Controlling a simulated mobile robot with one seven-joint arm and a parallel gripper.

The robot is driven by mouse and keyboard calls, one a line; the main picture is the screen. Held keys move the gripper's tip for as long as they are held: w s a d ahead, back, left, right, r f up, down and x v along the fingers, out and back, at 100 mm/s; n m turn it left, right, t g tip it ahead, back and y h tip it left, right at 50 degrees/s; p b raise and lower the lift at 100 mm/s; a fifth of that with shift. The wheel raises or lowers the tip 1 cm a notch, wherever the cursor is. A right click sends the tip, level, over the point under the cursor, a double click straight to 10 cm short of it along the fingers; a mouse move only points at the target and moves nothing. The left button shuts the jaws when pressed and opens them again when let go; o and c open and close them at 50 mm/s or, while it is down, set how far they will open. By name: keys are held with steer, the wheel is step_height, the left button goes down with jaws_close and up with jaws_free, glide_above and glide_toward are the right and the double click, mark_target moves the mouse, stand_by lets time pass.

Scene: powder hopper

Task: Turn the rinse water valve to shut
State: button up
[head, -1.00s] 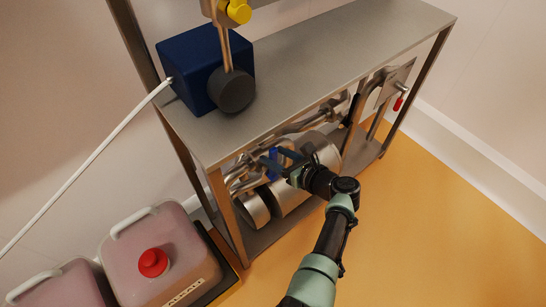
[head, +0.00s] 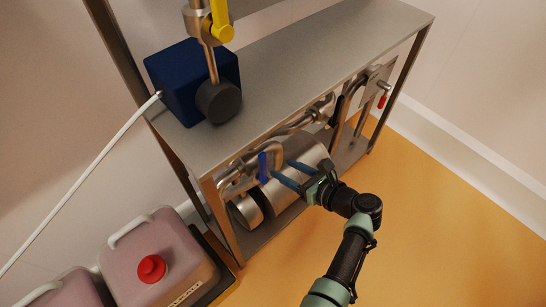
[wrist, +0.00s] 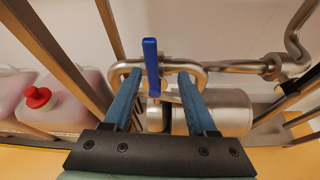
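The blue lever (head: 263,166) of a valve sits on the steel pipework under the bench, near its left end. In the wrist view the blue lever (wrist: 151,65) points up, crosswise to the level pipe run (wrist: 228,67). I take it for the rinse water valve, though no label shows. My gripper (head: 282,169) is open and empty, its blue fingers pointing at the lever from the right. In the wrist view my gripper (wrist: 158,76) has its fingertips either side of the lever in the picture, the left one closer. I see no contact.
A steel drum (head: 300,160) lies behind and below the fingers. The bench top (head: 300,72) overhangs the pipework, and a front leg (head: 222,222) stands left. A red handle (head: 382,101) hangs far right, a yellow one (head: 221,22) above. Pink canisters (head: 165,245) stand left.

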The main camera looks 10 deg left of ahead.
steer(key=shift+p+v, duration=0.35)
steer(key=shift+v, duration=2)
steer(key=w+d+r+n+t+h, duration=0.1)
steer(key=w+r+n+t+h, duration=0.2)
steer(key=r, duration=0.5)
steer(key=w+d+r+n+t+h, duration=0.1)
steer(key=w+d+r+n, duration=0.1)
steer(key=w+r+n, duration=0.4)
steer(key=w+d+r+n+t+h, duration=0.15)
steer(key=r+n, duration=0.25)
steer(key=r, duration=0.5)
steer(key=s+a+r+n+t+h, duration=0.1)
steer(key=s+r+n+t+h, duration=0.15)
steer(key=r, duration=0.65)
steer(key=s+r+n+t+h, duration=0.1)
steer(key=r+n+t, duration=0.2)
steer(key=r, duration=0.7)
steer(key=s+a+r+n+t+h, duration=0.3)
steer(key=s+r+n+t, duration=0.55)
steer(key=s+r, duration=1.35)
step_height(320, 180, up, 13)
steer(key=w+y+p, duration=0.1)
steer(key=w+p, duration=0.1)
steer(key=p, duration=1)
steer(key=shift+w+a, duration=0.2)
steer(key=shift+a, duration=0.1)
